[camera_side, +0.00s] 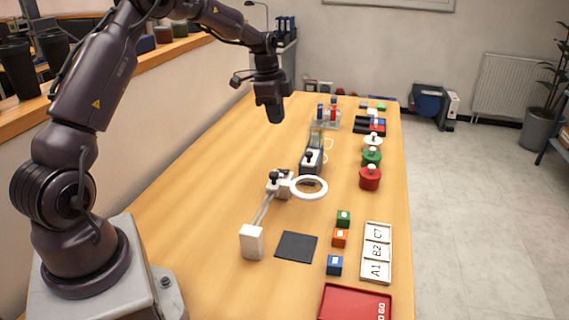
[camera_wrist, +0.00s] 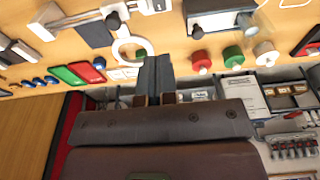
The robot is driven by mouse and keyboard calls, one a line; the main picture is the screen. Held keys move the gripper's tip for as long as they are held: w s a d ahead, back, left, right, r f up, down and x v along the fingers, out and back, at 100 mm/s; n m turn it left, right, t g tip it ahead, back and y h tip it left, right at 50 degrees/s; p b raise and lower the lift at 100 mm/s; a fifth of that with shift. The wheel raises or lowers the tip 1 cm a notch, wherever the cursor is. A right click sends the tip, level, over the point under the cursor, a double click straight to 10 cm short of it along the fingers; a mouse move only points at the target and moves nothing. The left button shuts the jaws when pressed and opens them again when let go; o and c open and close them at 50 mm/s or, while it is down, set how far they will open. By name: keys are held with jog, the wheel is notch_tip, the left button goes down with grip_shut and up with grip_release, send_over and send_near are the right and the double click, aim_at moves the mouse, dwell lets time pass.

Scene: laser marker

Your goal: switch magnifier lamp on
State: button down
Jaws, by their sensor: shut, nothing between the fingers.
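The magnifier lamp has a white base block (camera_side: 252,242), a thin jointed arm and a white ring head (camera_side: 311,189) over the table's middle. A small block with a black knob (camera_side: 274,176) sits beside the ring. In the wrist view the ring (camera_wrist: 130,48) and black knob (camera_wrist: 113,20) show at the upper left. I cannot tell whether the ring is lit. My gripper (camera_side: 275,119) is shut and empty, held well above the table behind the lamp and apart from it. Its fingers also show in the wrist view (camera_wrist: 158,62).
A grey-white device with a black knob (camera_side: 312,160) stands behind the ring. Red (camera_side: 370,179), green and white knobbed pieces line the right side. A dark pad (camera_side: 296,247), small cubes, a labelled tray (camera_side: 376,272) and a red tray (camera_side: 352,303) lie in front. The table's left side is clear.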

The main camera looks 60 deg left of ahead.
aim_at(286, 171)
jog(key=f, duration=0.4)
jog(key=w+d+f, duration=0.1)
jog(key=f, duration=0.8)
jog(key=shift+w+d+f, duration=0.3)
jog(key=shift+f, duration=0.1)
